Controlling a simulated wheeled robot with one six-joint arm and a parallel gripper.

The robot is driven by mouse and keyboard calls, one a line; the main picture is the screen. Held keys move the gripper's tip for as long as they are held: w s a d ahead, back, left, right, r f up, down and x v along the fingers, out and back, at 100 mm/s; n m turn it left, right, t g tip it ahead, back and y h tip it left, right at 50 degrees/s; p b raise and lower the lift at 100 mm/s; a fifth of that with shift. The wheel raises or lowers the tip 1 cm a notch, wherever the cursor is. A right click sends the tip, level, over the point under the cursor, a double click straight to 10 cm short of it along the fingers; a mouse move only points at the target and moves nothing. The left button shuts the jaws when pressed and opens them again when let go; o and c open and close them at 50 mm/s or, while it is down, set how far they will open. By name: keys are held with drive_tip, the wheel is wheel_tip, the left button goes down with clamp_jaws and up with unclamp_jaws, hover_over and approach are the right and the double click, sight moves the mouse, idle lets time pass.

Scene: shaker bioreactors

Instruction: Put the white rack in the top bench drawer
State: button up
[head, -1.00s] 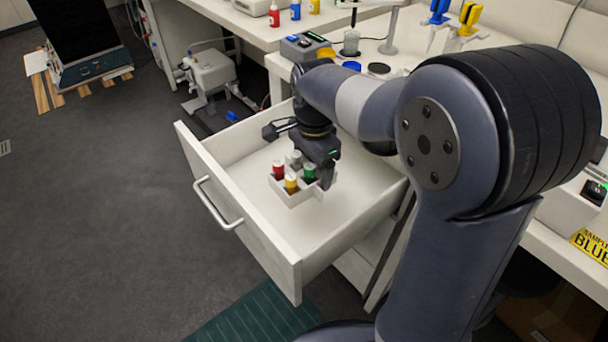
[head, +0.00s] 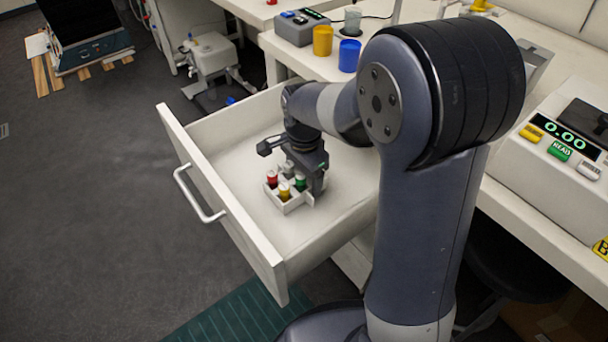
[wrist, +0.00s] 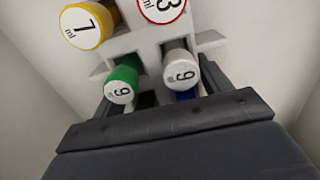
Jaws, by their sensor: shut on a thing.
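The white rack (head: 291,205) holds tubes with red, yellow, green and grey caps. It is inside the open top bench drawer (head: 225,205), over the pale floor toward its front right part. My gripper (head: 310,187) points down and is shut on the rack's back side. In the wrist view the rack (wrist: 148,42) shows between and beyond my dark fingers (wrist: 160,98), with numbered caps facing up. The rack looks upright and very low. I cannot tell whether its base touches the drawer floor.
The drawer's walls surround my gripper, with bare floor left of and behind the rack. The bench top above holds a yellow cup (head: 322,41), a blue cup (head: 349,56) and a reader device (head: 565,150). A green mat (head: 235,312) lies on the ground.

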drive_tip(key=shift+f, duration=0.1)
drive_tip(key=o, duration=1)
wheel_tip(320, 180, up, 8)
drive_tip(key=shift+f+p, duration=0.1)
drive_tip(key=shift+p, duration=0.95)
drive_tip(key=shift+o, duration=0.7)
